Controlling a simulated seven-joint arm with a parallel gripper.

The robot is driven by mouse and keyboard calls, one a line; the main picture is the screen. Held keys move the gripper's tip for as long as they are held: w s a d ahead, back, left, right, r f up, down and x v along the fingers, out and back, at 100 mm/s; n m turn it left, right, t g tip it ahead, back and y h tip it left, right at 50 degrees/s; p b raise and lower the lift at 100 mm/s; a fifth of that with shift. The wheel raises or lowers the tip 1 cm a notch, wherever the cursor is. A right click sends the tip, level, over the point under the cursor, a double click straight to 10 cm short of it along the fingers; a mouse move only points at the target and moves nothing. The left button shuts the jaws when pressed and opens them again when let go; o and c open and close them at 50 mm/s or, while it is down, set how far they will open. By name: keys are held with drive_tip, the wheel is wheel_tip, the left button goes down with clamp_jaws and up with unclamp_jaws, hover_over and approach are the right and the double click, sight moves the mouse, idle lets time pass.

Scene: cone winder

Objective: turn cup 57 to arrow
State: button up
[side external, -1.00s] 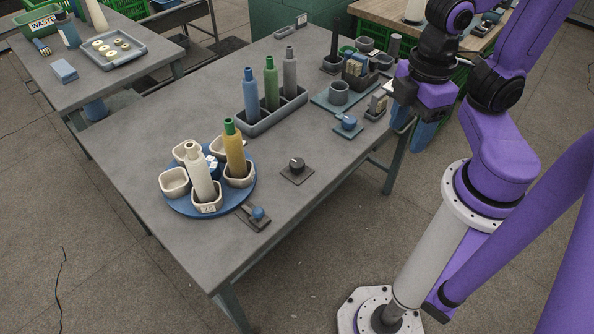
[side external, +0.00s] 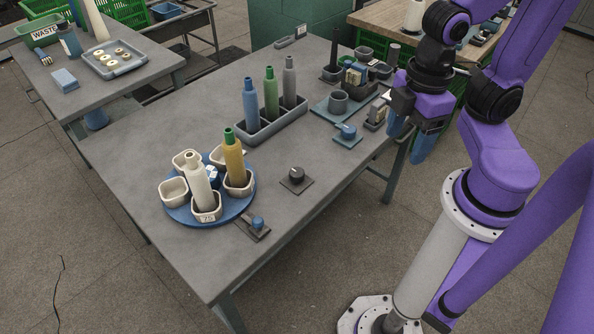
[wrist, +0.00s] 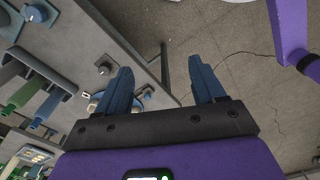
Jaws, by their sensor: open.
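The blue turntable (side external: 243,208) sits on the grey table's near left part and carries several beige cups. The front cup (side external: 207,216) has a white label that seems to read 75. A cream bottle (side external: 195,180) stands in that cup, and a yellow bottle (side external: 234,160) with a green neck stands in the right cup. No cup label reading 57 is legible. A dark pointer-like piece with a blue knob (side external: 257,223) lies at the turntable's front right edge. My gripper (side external: 408,142) is open and empty, off the table's right edge, far from the turntable. Its blue fingers show in the wrist view (wrist: 160,72).
A grey rack (side external: 272,127) holds blue, green and grey bottles. A black dial (side external: 297,176) sits on a plate right of the turntable. A blue-knobbed fixture (side external: 348,132) and a grey cup (side external: 338,102) stand near the right edge. The table's front part is clear.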

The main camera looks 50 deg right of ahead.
drive_tip(key=w+a+f+n, duration=0.1)
drive_tip(key=w+a+f, duration=0.1)
drive_tip(key=w, duration=0.4)
drive_tip(key=w+a+f, duration=0.1)
drive_tip(key=w+a, duration=0.1)
drive_tip(key=w, duration=0.5)
drive_tip(key=n, duration=0.1)
approach(296, 173)
wheel_tip(296, 173, down, 9)
drive_tip(key=shift+w+a+f, duration=0.1)
drive_tip(key=shift+w, duration=0.1)
drive_tip(key=c, duration=1.1)
